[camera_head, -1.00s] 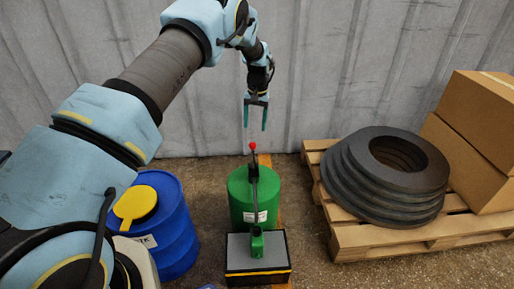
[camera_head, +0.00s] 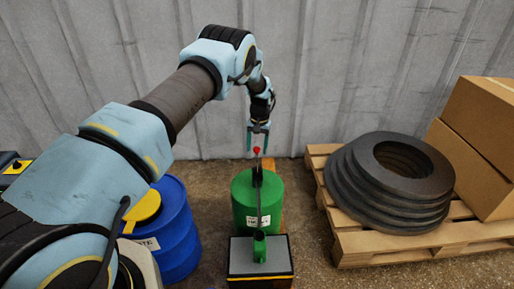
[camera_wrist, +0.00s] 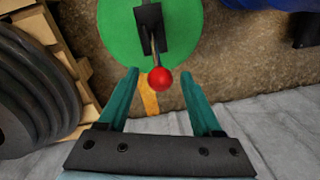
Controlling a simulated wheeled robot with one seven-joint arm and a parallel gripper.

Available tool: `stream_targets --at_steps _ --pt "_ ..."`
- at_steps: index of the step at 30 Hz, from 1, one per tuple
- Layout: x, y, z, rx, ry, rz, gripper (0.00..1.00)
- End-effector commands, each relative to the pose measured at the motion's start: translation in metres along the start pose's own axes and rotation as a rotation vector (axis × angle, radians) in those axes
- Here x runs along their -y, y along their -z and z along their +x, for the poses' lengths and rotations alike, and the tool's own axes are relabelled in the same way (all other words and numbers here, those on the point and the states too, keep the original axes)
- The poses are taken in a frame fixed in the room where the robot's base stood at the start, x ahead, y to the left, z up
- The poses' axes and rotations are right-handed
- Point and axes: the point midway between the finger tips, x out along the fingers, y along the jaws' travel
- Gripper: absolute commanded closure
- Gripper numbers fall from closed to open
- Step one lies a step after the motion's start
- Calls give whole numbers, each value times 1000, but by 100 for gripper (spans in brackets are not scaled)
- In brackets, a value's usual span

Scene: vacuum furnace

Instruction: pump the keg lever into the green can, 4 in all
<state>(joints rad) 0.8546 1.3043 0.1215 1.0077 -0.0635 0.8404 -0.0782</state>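The green keg (camera_head: 245,205) stands on the floor in the middle of the head view, with a white label on its front. Its lever ends in a red ball knob (camera_head: 256,150), which also shows in the wrist view (camera_wrist: 160,79). The small green can (camera_head: 260,245) stands on a grey-topped black stand (camera_head: 247,270) in front of the keg. My gripper (camera_head: 258,143) is just above the knob. In the wrist view its teal fingers (camera_wrist: 160,95) are spread on either side of the knob, apart from it, and hold nothing. The can's inside is too small to judge.
A blue drum (camera_head: 180,235) with a yellow lid stands left of the keg. A wooden pallet (camera_head: 385,245) with stacked dark rings (camera_head: 395,185) and cardboard boxes (camera_head: 490,140) is at right. A grey corrugated wall (camera_head: 340,60) stands behind.

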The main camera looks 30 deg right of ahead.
Motion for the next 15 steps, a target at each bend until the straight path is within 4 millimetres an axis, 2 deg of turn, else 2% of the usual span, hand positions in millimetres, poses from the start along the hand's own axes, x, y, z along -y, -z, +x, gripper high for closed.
stream_targets --at_steps 2,15 --pt "0 0 0 0 0 0 44" --pt "0 0 0 1 0 0 93"
